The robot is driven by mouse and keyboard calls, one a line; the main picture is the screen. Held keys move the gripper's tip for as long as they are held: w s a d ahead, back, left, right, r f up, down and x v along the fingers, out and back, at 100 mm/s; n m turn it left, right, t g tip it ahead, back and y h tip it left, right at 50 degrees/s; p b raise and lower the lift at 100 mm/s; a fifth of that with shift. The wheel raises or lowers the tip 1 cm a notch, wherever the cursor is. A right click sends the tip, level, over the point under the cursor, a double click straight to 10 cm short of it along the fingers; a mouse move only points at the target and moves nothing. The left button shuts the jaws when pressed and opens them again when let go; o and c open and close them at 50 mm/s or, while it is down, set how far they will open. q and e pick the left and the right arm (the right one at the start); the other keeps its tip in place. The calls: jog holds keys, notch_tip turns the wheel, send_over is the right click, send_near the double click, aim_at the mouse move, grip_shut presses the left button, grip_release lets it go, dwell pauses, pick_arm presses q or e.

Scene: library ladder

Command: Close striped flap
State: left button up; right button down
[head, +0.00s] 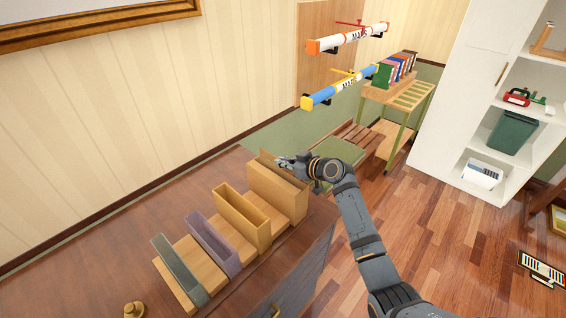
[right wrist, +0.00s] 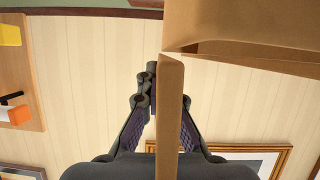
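I cannot make out a striped flap in either view. My right gripper (head: 283,161) is at the top of the tall tan holder (head: 272,193), the farthest in a row on the dark wooden cabinet. In the right wrist view, a narrow brown board edge (right wrist: 170,125) runs up the middle in front of the gripper (right wrist: 164,82). One dark finger shows on each side of this board. The right fingertip is hidden behind it, so I cannot tell whether the fingers grip it. My left gripper is not in view.
An open tan holder (head: 240,211), a purple holder (head: 215,243) and a grey-green holder (head: 180,268) stand on the cabinet top (head: 130,215). A brass knob (head: 133,309) is near the front. Wooden floor lies open at right, before white shelves (head: 455,90).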

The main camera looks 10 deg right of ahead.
jog(key=n+h+b, duration=0.1)
jog(key=n+b, duration=0.1)
jog(key=a+n+t+h+b, duration=0.1)
jog(key=n+b, duration=0.1)
jog(key=b, duration=0.1)
jog(key=shift+s+a+f+t, duration=0.1)
jog(key=shift+s+f+t, duration=0.1)
jog(key=shift+s+t, duration=0.15)
jog(key=c, duration=1.6)
grip_release()
jog(key=shift+o, duration=0.2)
jog(key=v, duration=1.2)
